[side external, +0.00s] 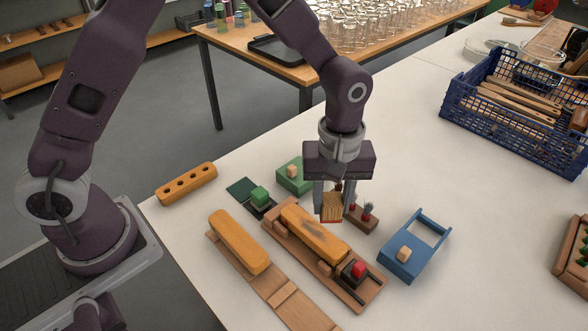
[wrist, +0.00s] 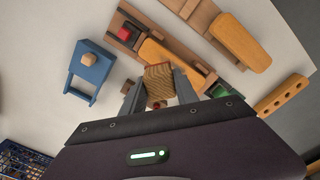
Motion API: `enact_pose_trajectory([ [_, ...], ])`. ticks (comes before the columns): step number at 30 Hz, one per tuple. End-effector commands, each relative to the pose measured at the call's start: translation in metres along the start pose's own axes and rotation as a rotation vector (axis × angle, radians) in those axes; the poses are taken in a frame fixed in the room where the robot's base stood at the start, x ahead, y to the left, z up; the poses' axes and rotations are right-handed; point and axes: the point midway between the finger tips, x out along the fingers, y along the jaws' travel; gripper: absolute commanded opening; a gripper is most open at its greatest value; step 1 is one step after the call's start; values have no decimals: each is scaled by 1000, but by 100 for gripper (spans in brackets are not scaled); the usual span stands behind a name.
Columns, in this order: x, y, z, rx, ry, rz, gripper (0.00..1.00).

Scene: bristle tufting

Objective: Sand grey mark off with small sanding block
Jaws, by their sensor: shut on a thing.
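My gripper (side external: 332,203) is shut on a small sanding block (side external: 332,209), wood-coloured with a reddish lower edge. The block also shows between the fingers in the wrist view (wrist: 159,80). It is held above the far part of an orange-yellow wooden piece (side external: 300,219), which sits in a wooden fixture with a red-knobbed clamp (side external: 357,269). The grey mark (side external: 317,233) is a dark smudge on the middle of that piece's top, below and slightly left of the block in the side view. The block appears raised; I cannot tell the exact gap.
A second orange piece (side external: 238,240) lies on a wooden board at left. A blue holder (side external: 400,262) stands right, a green holder (side external: 284,184) behind. A small wooden stand with red-handled items (side external: 362,219) is close beside my gripper. A blue crate (side external: 520,137) stands far right. The right-hand tabletop is largely clear.

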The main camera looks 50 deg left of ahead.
Motion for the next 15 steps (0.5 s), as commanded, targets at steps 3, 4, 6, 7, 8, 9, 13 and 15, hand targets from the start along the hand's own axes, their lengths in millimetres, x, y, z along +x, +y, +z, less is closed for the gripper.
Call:
enact_pose_trajectory([
  [3,-2,6,16,43,-1,1,3],
  [4,-2,7,18,47,-1,1,3],
  [6,-1,7,19,50,-1,0,3],
  [7,0,7,19,50,-1,0,3],
  [8,1,7,19,49,-2,0,3],
  [9,3,7,19,49,-2,0,3],
  [13,12,7,19,48,-2,-1,3],
  [15,18,7,19,47,-3,-2,3],
])
